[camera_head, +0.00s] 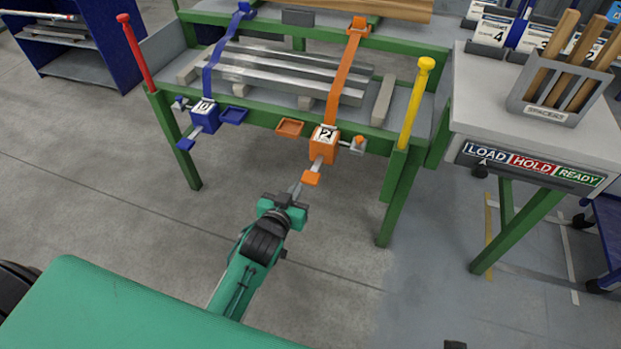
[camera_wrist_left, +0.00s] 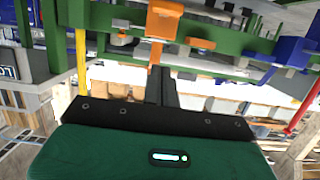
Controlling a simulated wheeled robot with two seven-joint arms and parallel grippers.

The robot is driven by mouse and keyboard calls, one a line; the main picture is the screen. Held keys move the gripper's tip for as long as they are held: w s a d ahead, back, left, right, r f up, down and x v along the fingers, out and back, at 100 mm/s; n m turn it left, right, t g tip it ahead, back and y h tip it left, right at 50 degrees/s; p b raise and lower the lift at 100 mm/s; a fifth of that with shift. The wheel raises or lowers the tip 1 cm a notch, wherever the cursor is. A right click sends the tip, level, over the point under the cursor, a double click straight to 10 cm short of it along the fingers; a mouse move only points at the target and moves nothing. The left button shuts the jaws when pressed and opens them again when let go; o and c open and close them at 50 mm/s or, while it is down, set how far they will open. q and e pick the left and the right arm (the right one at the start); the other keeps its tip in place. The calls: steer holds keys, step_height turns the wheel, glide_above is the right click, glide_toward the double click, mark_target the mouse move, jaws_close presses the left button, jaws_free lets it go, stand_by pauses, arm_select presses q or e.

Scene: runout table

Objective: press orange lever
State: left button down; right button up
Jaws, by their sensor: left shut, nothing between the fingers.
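The orange lever (camera_head: 311,178) is a grey bar with an orange end pad, sticking out and down from an orange ratchet box (camera_head: 324,144) marked 12 on the front rail of the green table. My left gripper (camera_head: 296,188) is shut and empty, its fingertips just left of and below the pad. I cannot tell whether they touch it. In the left wrist view the dark fingers (camera_wrist_left: 161,82) point up at the orange lever (camera_wrist_left: 155,52), which they partly hide. The orange box (camera_wrist_left: 163,22) shows above. My right gripper is not in view.
A blue box with a blue lever (camera_head: 186,144) hangs to the left. A red post (camera_head: 135,52) and a yellow post (camera_head: 415,100) flank the table, which bears metal bars (camera_head: 285,72) under blue and orange straps. A side bench (camera_head: 485,110) stands right. Floor in front is clear.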

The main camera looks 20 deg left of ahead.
arm_select(q)
steer(key=shift+w, duration=0.1)
steer(key=b, duration=0.1)
glide_above(308, 180)
steer(key=s, duration=0.1)
step_height(308, 180, down, 2)
steer(key=f, duration=0.1)
steer(key=shift+s+d+f+b, duration=0.15)
steer(key=shift+f+b, duration=0.1)
steer(key=shift+f, duration=0.35)
steer(key=shift+d+f+b, duration=0.1)
steer(key=shift+f+b, duration=0.15)
steer(key=shift+f, duration=0.9)
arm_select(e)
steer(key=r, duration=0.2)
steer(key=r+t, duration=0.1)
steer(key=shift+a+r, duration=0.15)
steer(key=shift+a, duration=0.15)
